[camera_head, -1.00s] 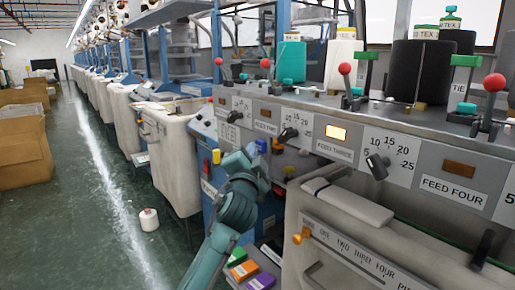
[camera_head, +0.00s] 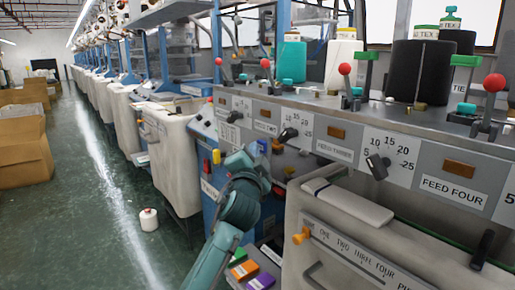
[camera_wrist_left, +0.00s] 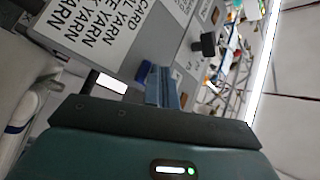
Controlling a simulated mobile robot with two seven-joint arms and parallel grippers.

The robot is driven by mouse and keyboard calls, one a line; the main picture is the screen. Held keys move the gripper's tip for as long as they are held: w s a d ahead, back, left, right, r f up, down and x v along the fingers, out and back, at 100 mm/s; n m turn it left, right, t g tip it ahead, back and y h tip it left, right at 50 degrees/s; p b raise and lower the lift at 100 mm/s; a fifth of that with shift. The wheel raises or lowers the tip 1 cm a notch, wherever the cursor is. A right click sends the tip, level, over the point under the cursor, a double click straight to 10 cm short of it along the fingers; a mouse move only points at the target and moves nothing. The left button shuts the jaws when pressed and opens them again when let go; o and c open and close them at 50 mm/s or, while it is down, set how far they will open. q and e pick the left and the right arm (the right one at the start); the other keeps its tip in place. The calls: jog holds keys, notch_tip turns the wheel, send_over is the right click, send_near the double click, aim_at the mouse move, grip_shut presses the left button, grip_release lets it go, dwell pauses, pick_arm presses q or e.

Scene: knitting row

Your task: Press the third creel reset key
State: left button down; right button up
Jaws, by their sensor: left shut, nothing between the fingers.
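The panel shows a small rectangular orange lamp or key (camera_head: 336,132) above the FEED THREE label (camera_head: 334,151); it is dark. A similar dark one (camera_head: 459,169) sits above FEED FOUR (camera_head: 454,189). My left gripper (camera_head: 262,164) is in front of the lower panel, left of FEED THREE; its fingertips are mostly hidden in the head view. My right gripper is not in view.
A black rotary knob (camera_head: 377,166) and red-balled levers (camera_head: 494,83) stick out from the machine. A cream bin (camera_head: 350,245) stands below the panel. Yarn cones (camera_head: 420,70) stand on top. The aisle floor (camera_head: 95,215) at left is mostly clear, with a white cone (camera_head: 148,219).

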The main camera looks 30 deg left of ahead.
pick_arm(q)
jog(key=shift+w+d, duration=0.1)
dwell(0.3)
jog(key=shift+s+p, duration=0.25)
jog(key=shift+p, duration=0.05)
jog(key=shift+s, duration=0.15)
jog(key=s, duration=0.1)
jog(key=s+a+p, duration=0.1)
jog(key=s, duration=0.1)
jog(key=s+a+p, duration=0.1)
jog(key=s, duration=0.1)
jog(key=shift+s+a, duration=0.2)
jog(key=shift+a, duration=0.05)
dwell(0.7)
